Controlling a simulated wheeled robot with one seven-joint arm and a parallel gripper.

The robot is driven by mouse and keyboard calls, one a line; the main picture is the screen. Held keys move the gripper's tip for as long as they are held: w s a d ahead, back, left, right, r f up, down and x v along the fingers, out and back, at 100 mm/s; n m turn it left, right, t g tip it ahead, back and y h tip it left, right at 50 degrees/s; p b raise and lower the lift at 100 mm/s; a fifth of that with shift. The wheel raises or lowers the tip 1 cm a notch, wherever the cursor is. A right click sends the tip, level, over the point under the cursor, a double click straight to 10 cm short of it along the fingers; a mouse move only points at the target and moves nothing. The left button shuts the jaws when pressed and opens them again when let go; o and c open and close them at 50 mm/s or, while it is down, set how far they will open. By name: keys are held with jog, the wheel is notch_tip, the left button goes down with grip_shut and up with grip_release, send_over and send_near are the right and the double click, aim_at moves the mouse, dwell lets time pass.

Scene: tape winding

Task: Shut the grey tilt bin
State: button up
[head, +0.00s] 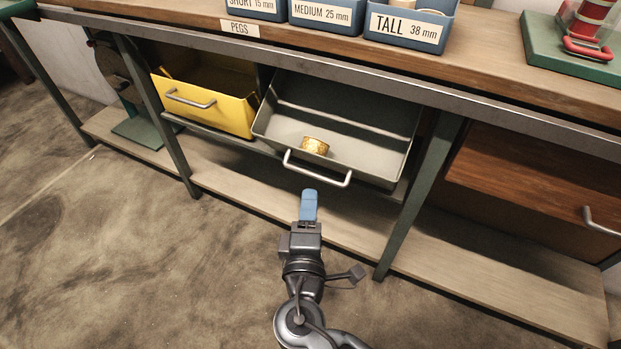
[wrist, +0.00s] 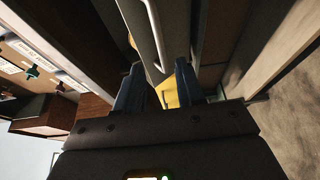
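The grey tilt bin (head: 345,118) hangs tilted out under the bench in the head view, its inside showing. A gold roll (head: 315,145) lies in it. Its pale bar handle (head: 318,180) runs along the front; in the wrist view the handle (wrist: 153,32) lies beyond my fingertips, in line with the gap between them. My gripper (head: 309,195) has blue fingers and is just below the handle in the head view. The wrist view shows the fingers of my gripper (wrist: 158,78) apart, with nothing held. I cannot tell whether a fingertip touches the handle.
A yellow bin (head: 207,105) with its own handle sits left of the grey bin, also tilted out. A green bench leg (head: 420,195) and a brown wooden drawer (head: 530,185) are to the right. A low shelf (head: 265,190) runs beneath. The floor in front is clear.

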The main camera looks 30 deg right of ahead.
jog(key=b+x, duration=0.1)
jog(key=x, duration=0.6)
jog(key=shift+w, duration=0.15)
jog(key=shift+d, duration=0.2)
jog(key=shift+c, duration=0.2)
grip_shut()
